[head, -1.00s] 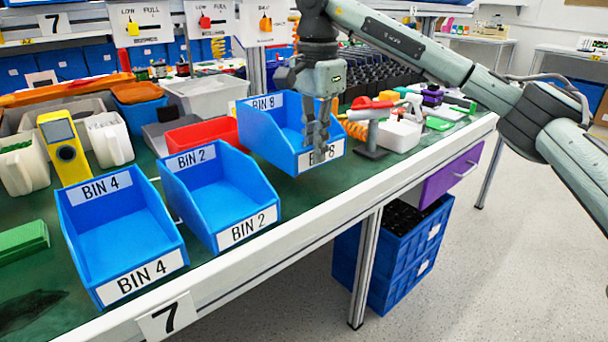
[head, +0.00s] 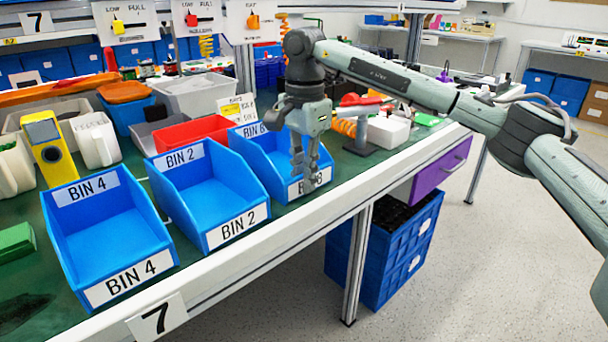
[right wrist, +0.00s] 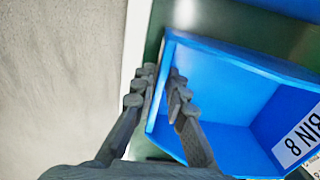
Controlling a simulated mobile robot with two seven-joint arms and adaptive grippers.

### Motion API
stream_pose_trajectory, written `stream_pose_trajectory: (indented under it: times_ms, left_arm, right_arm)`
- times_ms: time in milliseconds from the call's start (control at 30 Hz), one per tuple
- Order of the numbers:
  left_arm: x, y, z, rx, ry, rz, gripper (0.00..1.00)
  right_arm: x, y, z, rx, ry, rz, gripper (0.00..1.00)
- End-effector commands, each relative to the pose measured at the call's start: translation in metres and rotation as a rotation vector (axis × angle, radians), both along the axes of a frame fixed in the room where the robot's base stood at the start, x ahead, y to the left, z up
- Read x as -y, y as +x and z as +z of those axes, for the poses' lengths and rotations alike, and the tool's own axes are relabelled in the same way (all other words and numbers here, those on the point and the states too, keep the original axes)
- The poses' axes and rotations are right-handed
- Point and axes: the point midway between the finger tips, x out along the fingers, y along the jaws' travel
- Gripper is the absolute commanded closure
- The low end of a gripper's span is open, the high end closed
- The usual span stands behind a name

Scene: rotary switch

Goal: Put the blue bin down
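The blue bin labelled BIN 8 (head: 262,152) is at the front of the green bench, right of BIN 2. It looks level; I cannot tell whether its base touches the bench. My right gripper (head: 305,165) comes down from above at its low front wall, partly covering the front label. In the right wrist view, the fingers (right wrist: 162,85) straddle the front wall of the bin (right wrist: 225,90), one inside and one outside, and are closed on it. My left gripper is in neither view.
BIN 2 (head: 200,200) stands close on the left, with BIN 4 (head: 105,228) beyond it. A red bin (head: 195,132) is behind. A stand with a red-topped tool (head: 362,125) and a white box (head: 388,131) are to the right. The bench's white front edge (head: 330,205) is near.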

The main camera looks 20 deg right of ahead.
Motion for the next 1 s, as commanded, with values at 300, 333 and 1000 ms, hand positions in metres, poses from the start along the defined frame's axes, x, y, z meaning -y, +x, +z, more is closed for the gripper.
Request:
stream_pose_trajectory:
  times_ms: [300, 333, 1000]
  left_arm:
    - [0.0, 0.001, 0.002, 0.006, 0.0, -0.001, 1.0]
    - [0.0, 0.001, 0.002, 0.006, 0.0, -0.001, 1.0]
    - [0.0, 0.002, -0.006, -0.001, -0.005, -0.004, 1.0]
  right_arm:
    - [0.0, 0.0, 0.0, 0.0, 0.0, 0.0, 0.71]
    - [0.0, 0.0, 0.0, 0.0, 0.0, 0.0, 0.71]
    - [0.0, -0.001, 0.109, 0.002, 0.001, 0.0, 0.71]
